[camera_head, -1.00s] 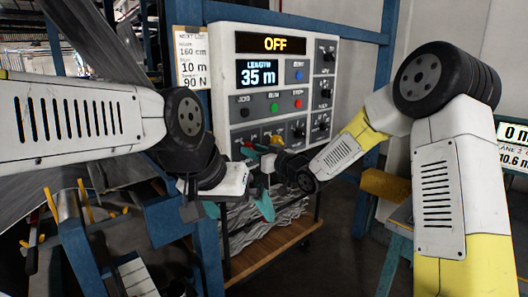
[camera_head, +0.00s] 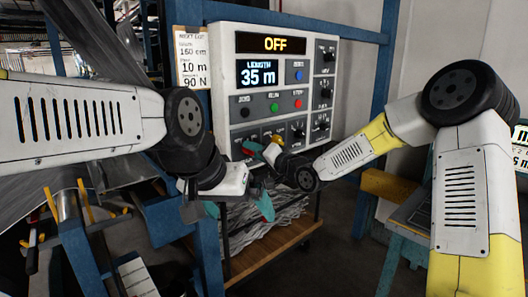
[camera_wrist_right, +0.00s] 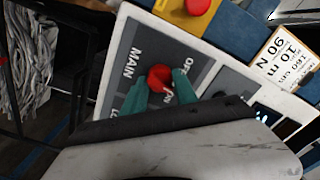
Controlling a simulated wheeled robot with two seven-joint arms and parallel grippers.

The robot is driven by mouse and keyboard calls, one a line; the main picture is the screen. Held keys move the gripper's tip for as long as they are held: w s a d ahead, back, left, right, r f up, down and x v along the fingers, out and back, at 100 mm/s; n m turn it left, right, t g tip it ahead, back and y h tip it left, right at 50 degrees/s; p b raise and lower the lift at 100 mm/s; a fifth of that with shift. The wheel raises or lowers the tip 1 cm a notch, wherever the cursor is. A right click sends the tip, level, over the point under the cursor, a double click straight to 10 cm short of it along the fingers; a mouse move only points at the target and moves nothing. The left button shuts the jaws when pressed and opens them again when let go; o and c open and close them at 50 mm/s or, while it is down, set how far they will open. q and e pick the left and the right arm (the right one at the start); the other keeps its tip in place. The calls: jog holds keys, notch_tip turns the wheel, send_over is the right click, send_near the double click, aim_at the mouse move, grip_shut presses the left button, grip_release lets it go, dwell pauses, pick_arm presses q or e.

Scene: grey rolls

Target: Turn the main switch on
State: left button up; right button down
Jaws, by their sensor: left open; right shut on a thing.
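In the right wrist view, the red main switch knob (camera_wrist_right: 158,75) sits on a grey plate (camera_wrist_right: 128,58) marked MAIN, with an OFF label partly covered. My right gripper (camera_wrist_right: 160,88) has its teal fingers on both sides of this knob, shut on it. In the head view my right gripper (camera_head: 252,150) is at the panel's lower edge and hides the knob. My left gripper (camera_head: 237,208) is open and empty, below and in front of the panel.
A yellow housing with a red button (camera_wrist_right: 200,6) is beside the main switch plate. A paper sign (camera_head: 190,60) hangs left of the panel. A cart with grey strands (camera_head: 275,225) stands below. Blue frame posts (camera_head: 208,245) stand close to my left arm.

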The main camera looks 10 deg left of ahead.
jog(key=shift+m, duration=3.7)
jog(key=c, duration=1)
grip_release()
jog(key=shift+o, duration=0.2)
jog(key=v, duration=0.8)
